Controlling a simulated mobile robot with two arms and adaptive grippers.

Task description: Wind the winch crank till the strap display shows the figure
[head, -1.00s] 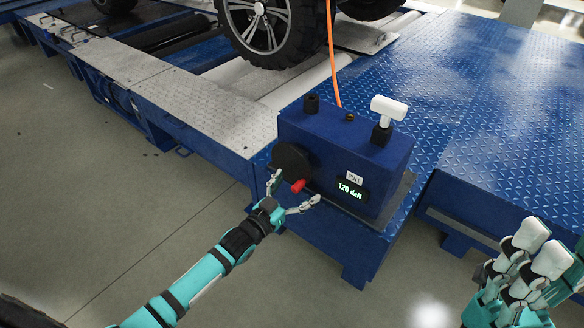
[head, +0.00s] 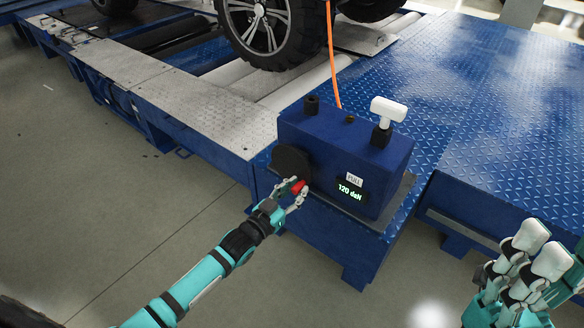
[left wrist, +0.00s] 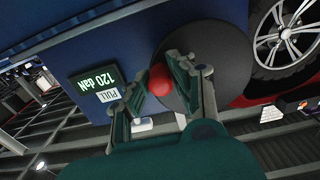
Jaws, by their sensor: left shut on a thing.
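The winch is a blue box (head: 345,148) with a dark round crank disc (head: 291,160) on its left side. The crank's red knob (head: 298,187) sits low on the disc, towards me. My left gripper (head: 296,190) is shut on the knob; in the left wrist view the red knob (left wrist: 160,80) lies between its two fingers. The strap display (head: 350,193) glows green and reads 120 daN, under a PULL label (head: 354,179). An orange strap (head: 333,60) rises behind the box. My right gripper (head: 537,250) is at the lower right, away from the winch; its opening is unclear.
A white T-shaped handle (head: 388,110) and a black knob (head: 311,104) stand on top of the box. A vehicle wheel (head: 264,28) rests on the rollers behind. Blue tread plate (head: 490,100) lies to the right. The floor in front is clear.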

